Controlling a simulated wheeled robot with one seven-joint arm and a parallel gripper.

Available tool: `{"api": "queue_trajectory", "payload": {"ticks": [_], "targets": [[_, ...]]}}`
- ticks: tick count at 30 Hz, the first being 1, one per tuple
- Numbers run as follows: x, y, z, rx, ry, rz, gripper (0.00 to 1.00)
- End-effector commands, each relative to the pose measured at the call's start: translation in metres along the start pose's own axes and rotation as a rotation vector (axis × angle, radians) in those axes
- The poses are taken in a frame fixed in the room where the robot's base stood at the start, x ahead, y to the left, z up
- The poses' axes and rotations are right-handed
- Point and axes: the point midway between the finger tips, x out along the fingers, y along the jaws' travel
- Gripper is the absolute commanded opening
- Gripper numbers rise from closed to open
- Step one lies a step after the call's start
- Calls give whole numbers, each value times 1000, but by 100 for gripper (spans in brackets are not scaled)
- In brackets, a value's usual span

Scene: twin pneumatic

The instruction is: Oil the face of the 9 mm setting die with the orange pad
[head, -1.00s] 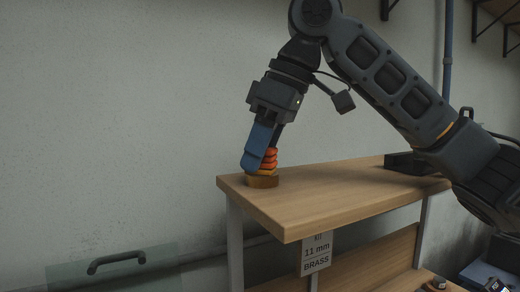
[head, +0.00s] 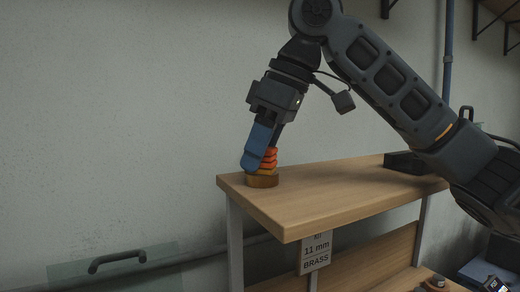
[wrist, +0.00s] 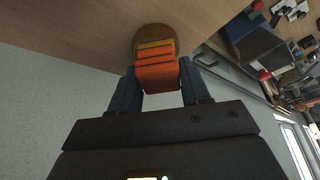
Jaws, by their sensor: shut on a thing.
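I cannot tell whether this piece is a die or the pad's holder. No 9 mm marking is readable.
The bench top (head: 335,195) is mostly clear, with a dark tray (head: 405,163) at its far right. A card (head: 315,253) below its front edge reads "11 mm BRASS". A small round piece (head: 436,282) lies lower right. A clear panel with a dark handle (head: 117,261) is lower left.

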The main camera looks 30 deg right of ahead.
Motion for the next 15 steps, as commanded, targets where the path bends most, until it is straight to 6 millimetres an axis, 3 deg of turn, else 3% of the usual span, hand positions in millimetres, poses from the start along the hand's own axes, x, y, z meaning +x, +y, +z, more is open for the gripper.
{"api": "queue_trajectory", "payload": {"ticks": [7, 15], "targets": [[0, 0, 0, 0, -5, -3, 22], [-20, 0, -8, 0, -3, -1, 22]]}}
